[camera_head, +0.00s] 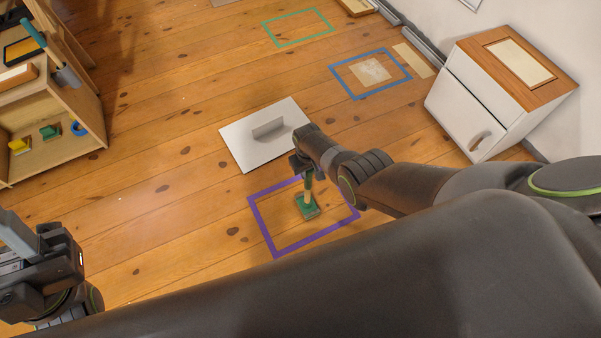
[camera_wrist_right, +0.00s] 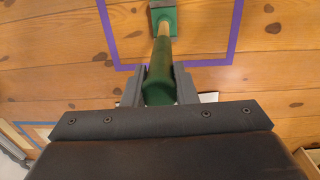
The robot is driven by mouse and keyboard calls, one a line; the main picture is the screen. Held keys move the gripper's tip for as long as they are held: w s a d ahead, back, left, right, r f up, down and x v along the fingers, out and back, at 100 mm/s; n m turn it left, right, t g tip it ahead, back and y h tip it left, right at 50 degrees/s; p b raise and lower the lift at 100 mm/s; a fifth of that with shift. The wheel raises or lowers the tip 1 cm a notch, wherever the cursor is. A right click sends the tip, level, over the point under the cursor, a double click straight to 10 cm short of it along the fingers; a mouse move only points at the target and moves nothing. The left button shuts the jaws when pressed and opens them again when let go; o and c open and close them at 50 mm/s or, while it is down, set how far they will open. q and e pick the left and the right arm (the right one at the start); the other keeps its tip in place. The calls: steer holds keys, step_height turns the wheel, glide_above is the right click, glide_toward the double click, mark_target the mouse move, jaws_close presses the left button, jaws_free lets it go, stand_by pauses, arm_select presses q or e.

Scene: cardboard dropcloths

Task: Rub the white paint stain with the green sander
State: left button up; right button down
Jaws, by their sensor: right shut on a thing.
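My right gripper (camera_head: 304,168) is shut on the green grip of the green sander (camera_head: 307,206). In the right wrist view, the gripper (camera_wrist_right: 160,88) has one finger on each side of the sander's green grip (camera_wrist_right: 160,78); a pale shaft leads to its green head. The head is inside the purple outline (camera_head: 266,236); I cannot tell whether it touches the floor. A whitish patch that looks like the white paint stain (camera_head: 370,71) lies inside the blue outline (camera_head: 347,89), farther back right. My left gripper (camera_head: 22,262) is at the lower left, its fingers unclear.
A grey-white board with a raised handle (camera_head: 246,150) lies on the floor just behind the purple outline. A white cabinet (camera_head: 471,105) stands at the right wall. An open wooden shelf (camera_head: 75,143) stands left. A green outline (camera_head: 276,43) farther back encloses bare floor.

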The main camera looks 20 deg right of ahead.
steer(key=w+d, duration=0.1)
steer(key=d, duration=0.7)
steer(key=shift+b, duration=0.3)
steer(key=shift+w+r, duration=0.1)
steer(key=shift+w, duration=0.05)
step_height(320, 180, up, 5)
steer(key=p, duration=0.5)
